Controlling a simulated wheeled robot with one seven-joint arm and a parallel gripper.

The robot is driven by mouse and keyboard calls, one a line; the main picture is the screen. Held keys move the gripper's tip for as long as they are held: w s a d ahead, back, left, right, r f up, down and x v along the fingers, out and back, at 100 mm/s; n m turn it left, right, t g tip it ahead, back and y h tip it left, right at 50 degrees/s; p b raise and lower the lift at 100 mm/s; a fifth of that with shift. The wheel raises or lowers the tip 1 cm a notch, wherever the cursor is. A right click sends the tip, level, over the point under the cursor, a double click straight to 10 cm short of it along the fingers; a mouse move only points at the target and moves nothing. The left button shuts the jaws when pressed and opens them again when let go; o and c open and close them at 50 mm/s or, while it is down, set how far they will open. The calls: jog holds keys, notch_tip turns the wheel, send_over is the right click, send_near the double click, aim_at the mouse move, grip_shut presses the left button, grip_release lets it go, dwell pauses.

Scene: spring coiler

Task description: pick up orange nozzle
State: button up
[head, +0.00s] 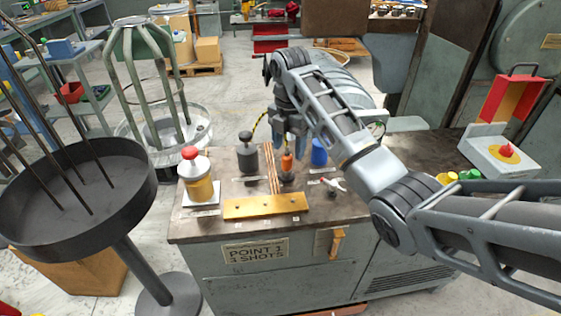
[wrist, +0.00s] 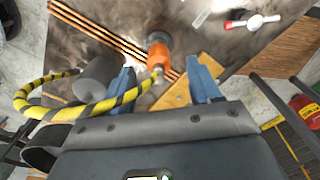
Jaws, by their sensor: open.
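The orange nozzle (head: 287,162) stands upright on a dark round base on the bench top, just right of the copper rods. In the wrist view the orange nozzle (wrist: 158,55) shows beyond and between the blue fingertips, nearer the left one. My gripper (head: 287,143) is open and empty, pointing down above the nozzle. In the wrist view my gripper (wrist: 160,72) has its two fingers wide apart. I cannot tell how much height lies between the fingertips and the nozzle.
A blue cylinder (head: 319,152) and a red-and-white tool (head: 332,184) are right. A brass bar (head: 265,206) lies in front. A yellow-black cable (wrist: 72,108) passes beside my gripper.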

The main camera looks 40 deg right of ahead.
aim_at(287, 155)
jog(key=shift+w+a+f+p, duration=0.1)
jog(key=shift+f+p, duration=0.15)
jog(key=shift+f, duration=1.5)
jog(key=shift+a+f+p, duration=0.1)
jog(key=shift+f+p, duration=0.1)
jog(key=shift+f, duration=1.5)
grip_shut()
